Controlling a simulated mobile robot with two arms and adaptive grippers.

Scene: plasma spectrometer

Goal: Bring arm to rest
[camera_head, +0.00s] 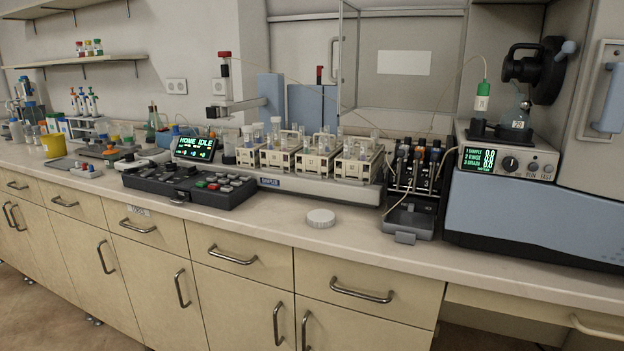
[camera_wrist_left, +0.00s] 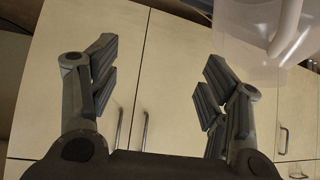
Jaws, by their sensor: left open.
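My left gripper (camera_wrist_left: 158,85) shows in the left wrist view, with its two fingers wide apart and nothing between them. Cream cabinet doors with metal handles lie beyond the fingers. Neither arm shows in the head view, and my right gripper is in no view.
A long bench (camera_head: 270,225) crosses the head view, with drawers below. On it stand a control keypad (camera_head: 190,185), a sampler with vial racks (camera_head: 320,160) and a spectrometer (camera_head: 540,205). A white round lid (camera_head: 321,218) lies near the front edge. A clear container (camera_wrist_left: 255,45) shows in the wrist view.

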